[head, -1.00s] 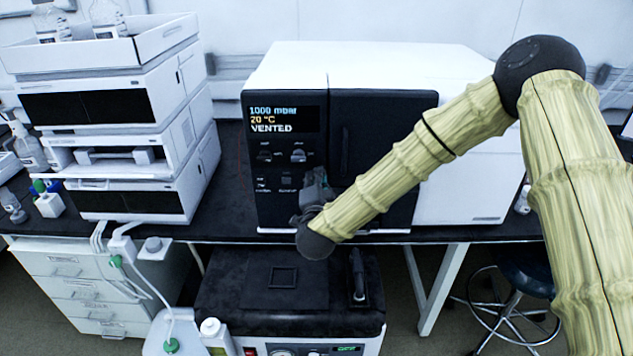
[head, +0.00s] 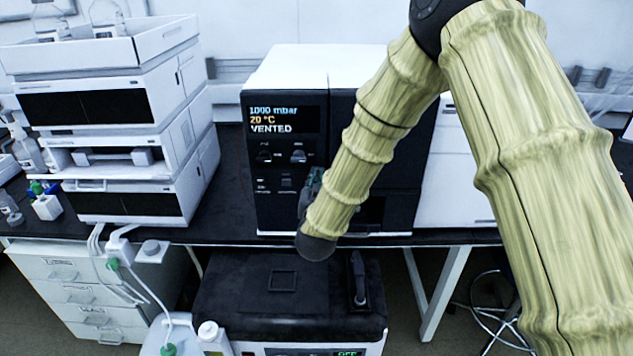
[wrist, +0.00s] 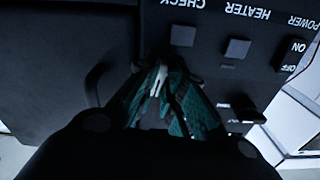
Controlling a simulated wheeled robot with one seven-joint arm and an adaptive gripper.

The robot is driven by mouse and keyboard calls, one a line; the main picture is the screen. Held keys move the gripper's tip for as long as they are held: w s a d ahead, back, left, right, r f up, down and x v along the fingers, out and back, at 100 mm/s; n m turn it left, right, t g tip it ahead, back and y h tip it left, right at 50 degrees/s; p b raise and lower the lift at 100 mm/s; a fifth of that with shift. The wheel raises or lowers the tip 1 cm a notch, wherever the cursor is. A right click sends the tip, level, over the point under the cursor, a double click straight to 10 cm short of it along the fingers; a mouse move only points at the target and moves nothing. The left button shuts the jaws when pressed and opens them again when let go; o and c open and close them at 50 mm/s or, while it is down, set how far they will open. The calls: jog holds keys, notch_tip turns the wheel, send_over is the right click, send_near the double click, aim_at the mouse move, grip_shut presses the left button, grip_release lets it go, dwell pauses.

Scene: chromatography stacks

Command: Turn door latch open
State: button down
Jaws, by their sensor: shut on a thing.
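The black-fronted oven (head: 285,215) stands on the bench, with a display reading 1000 mbar, 20 °C and VENTED. My gripper (head: 313,185) is at its front, low beside the control panel, mostly hidden by my forearm in the head view. In the wrist view, my gripper (wrist: 165,82) has its teal-padded fingers closed together around a small pale piece (wrist: 159,78), which appears to be the door latch. The latch is otherwise hidden by the fingers. A dark curved handle (wrist: 95,84) shows beside the fingers.
The control panel has a CHECK button (wrist: 183,35) and a HEATER button (wrist: 237,48) close to the fingers. A black-topped unit (head: 235,300) sits below the bench. Stacked white instruments (head: 125,155) stand to the left.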

jog(key=shift+f+n, duration=0.1)
jog(key=shift+n, duration=1)
jog(key=c, duration=1.5)
grip_release()
jog(key=s, duration=1.2)
jog(key=shift+s, duration=0.1)
